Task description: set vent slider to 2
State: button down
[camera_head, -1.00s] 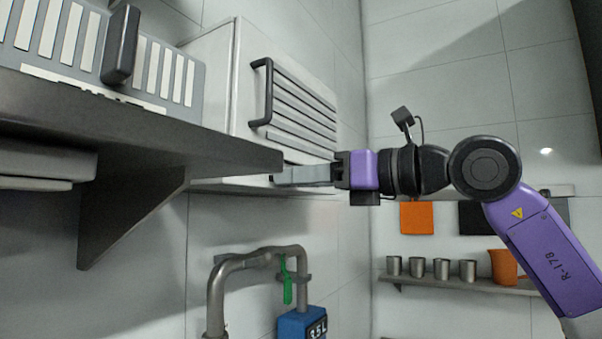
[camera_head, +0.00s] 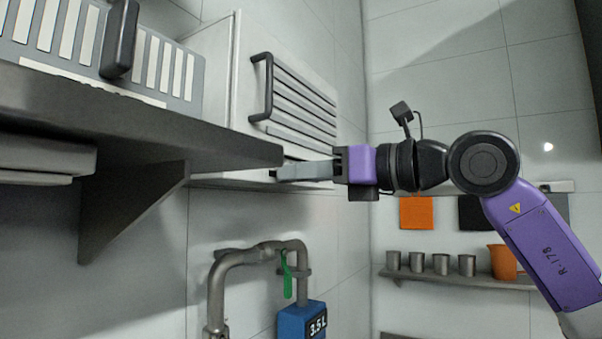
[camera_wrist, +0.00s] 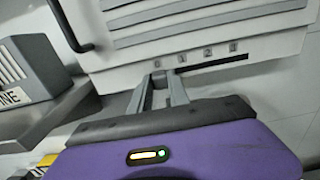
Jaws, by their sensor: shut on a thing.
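The vent is a white wall box (camera_head: 214,75) with dark louvres and a black handle; it also fills the top of the wrist view (camera_wrist: 200,30). Along its lower edge in the wrist view is a dark slot (camera_wrist: 235,61) under a row of small number marks (camera_wrist: 208,54). The slider knob (camera_wrist: 158,74) is small and mostly hidden between my fingertips, at the left end of the slot below the leftmost mark. My gripper (camera_head: 275,174) reaches in from the right, below the louvres. Its fingers (camera_wrist: 165,76) are shut on the knob.
A dark shelf (camera_head: 130,135) with a grey slatted unit (camera_head: 60,40) juts out at left, close to my fingertips in the head view. Below are a bent pipe (camera_head: 240,258) and a blue 3.5 L box (camera_head: 300,322). A rack with metal cups (camera_head: 430,275) is behind.

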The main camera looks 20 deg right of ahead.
dwell(0.9)
jog(key=w+d+p, duration=0.1)
jog(key=w+d, duration=0.3)
jog(key=d, duration=0.2)
jog(key=shift+w+d+p, duration=0.25)
jog(key=shift+w+p, duration=0.1)
jog(key=c, duration=1.2)
grip_release()
jog(key=shift+c, duration=0.2)
jog(key=b+v, duration=0.2)
jog(key=v, duration=0.5)
jog(key=shift+s+d, duration=0.2)
jog(key=shift+s, duration=0.1)
